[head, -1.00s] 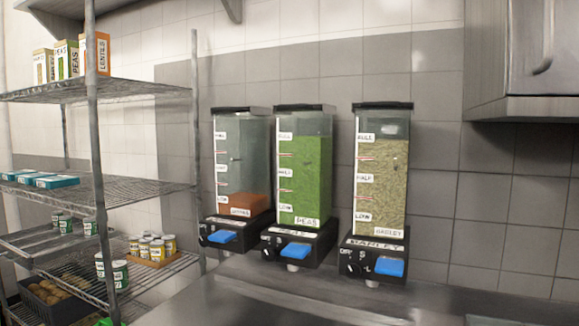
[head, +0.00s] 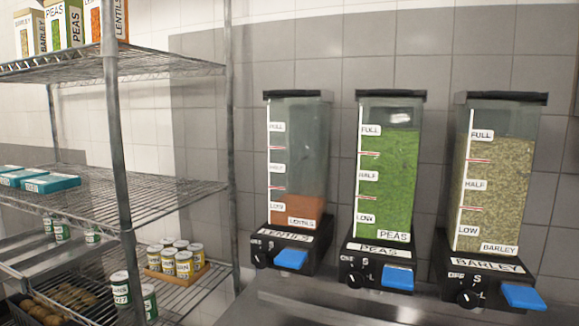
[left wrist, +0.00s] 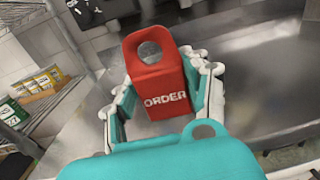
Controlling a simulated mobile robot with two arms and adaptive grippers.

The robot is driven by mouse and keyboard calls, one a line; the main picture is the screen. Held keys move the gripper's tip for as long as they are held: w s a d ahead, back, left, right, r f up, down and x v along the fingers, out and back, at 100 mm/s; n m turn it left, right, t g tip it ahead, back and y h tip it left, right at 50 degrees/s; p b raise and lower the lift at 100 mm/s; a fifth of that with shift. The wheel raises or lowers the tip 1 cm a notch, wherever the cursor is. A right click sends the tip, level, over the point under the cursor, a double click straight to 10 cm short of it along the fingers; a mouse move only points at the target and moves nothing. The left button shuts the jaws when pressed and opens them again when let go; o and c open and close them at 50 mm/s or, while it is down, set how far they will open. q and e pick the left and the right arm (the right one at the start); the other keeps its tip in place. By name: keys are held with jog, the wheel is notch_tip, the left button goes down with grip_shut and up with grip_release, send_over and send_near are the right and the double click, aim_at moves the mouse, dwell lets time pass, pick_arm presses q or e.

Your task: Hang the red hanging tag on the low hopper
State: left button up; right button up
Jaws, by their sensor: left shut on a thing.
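The red hanging tag (left wrist: 160,80) shows in the left wrist view. It has a round hole near its top and the word ORDER on its front. My left gripper (left wrist: 163,98) is shut on it, with a finger on each side. In the head view three hoppers stand in a row against the tiled wall. The lentils hopper (head: 299,165) is filled only to about its LOW mark. The peas hopper (head: 388,165) and the barley hopper (head: 497,170) are filled close to FULL. Neither gripper shows in the head view.
A wire shelf rack (head: 120,190) stands left of the hoppers, with cartons (head: 65,25), blue packs (head: 50,183) and a tray of yellow cans (head: 175,262). The steel counter (head: 300,305) below the hoppers is bare where visible. Blue levers (head: 397,277) jut from the hopper bases.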

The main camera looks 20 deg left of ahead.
pick_arm(q)
jog(key=w+d+r+m+h+p, duration=0.1)
jog(key=w+d+r+p, duration=0.15)
jog(key=w+r, duration=0.6)
jog(key=n+y+p, duration=0.2)
jog(key=p, duration=0.6)
send_near(306, 170)
jog(key=shift+w+d+r+b, duration=0.1)
jog(key=shift+w+r+b, duration=0.15)
jog(key=shift+w+b, duration=0.9)
jog(key=shift+w+d+r+b, duration=0.15)
jog(key=shift+w+b, duration=0.45)
jog(key=shift+w, duration=0.95)
jog(key=shift+w+a, duration=0.1)
jog(key=shift+w, duration=0.15)
jog(key=shift+w+f+p, duration=0.25)
jog(key=shift+w+p, duration=0.25)
jog(key=shift+p, duration=0.15)
jog(key=shift+f, duration=0.1)
